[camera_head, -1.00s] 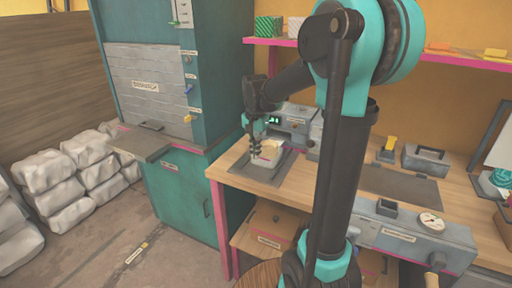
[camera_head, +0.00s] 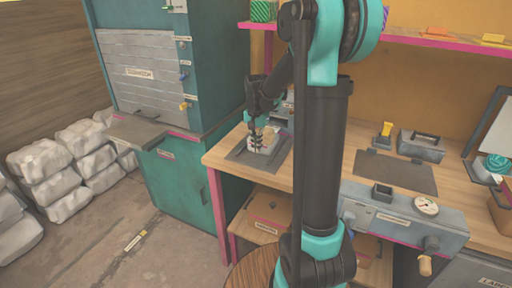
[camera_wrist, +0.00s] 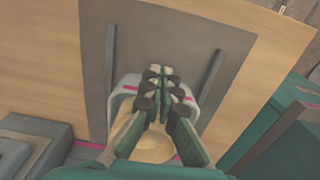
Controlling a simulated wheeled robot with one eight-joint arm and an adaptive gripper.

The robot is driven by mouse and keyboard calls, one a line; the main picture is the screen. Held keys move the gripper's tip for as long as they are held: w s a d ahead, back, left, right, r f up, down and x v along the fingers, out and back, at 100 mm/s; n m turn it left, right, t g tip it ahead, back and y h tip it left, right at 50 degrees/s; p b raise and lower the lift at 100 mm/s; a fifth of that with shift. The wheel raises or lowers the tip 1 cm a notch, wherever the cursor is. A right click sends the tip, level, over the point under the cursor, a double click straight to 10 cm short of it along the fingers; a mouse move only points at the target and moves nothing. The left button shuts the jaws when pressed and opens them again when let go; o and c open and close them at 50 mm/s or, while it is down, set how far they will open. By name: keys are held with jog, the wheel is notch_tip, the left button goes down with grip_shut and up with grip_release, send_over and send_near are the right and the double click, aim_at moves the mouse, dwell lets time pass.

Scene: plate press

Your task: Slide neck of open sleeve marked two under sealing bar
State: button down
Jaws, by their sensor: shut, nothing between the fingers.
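A small whitish open sleeve (camera_head: 269,146) with pale contents stands on a dark grey mat (camera_head: 240,154) on the bench. In the wrist view the sleeve's pale rim and pink marks (camera_wrist: 130,87) show around my fingers, with cream contents (camera_wrist: 152,148) below. No number on it is legible. My gripper (camera_head: 257,144) is over the sleeve, and in the wrist view its fingers (camera_wrist: 160,74) are shut with tips together. I cannot tell whether they touch it. The grey sealing machine (camera_head: 288,112) stands behind, mostly hidden by my arm; its bar is not visible.
Two raised rails (camera_wrist: 207,75) flank the sleeve on the mat. A teal cabinet (camera_head: 188,185) stands left of the bench. Bare wood separates the two mats.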

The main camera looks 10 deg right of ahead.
jog(key=w+d, duration=0.1)
jog(key=w, duration=0.1)
jog(key=w+d, duration=0.3)
jog(key=w, duration=0.1)
jog(key=shift+d, duration=0.15)
jog(key=shift+s+a, duration=0.3)
jog(key=shift+s, duration=0.1)
jog(key=s+a, duration=0.1)
jog(key=s+a+r, duration=0.1)
jog(key=shift+s, duration=0.3)
notch_tip(320, 180, up, 8)
jog(key=shift+w+d+r, duration=0.1)
jog(key=shift+r, duration=0.3)
jog(key=s+f+n+t, duration=0.1)
jog(key=s+f+n, duration=0.1)
jog(key=s+f, duration=0.3)
jog(key=s+f+n+t, duration=0.1)
jog(key=s+f, duration=0.5)
jog(key=s, duration=0.7)
jog(key=s+f+n+t, duration=0.2)
jog(key=s+f+n, duration=0.2)
jog(key=s, duration=0.5)
jog(key=shift+s+a+f, duration=0.15)
jog(key=shift+a+f, duration=0.2)
jog(key=shift+f, duration=0.4)
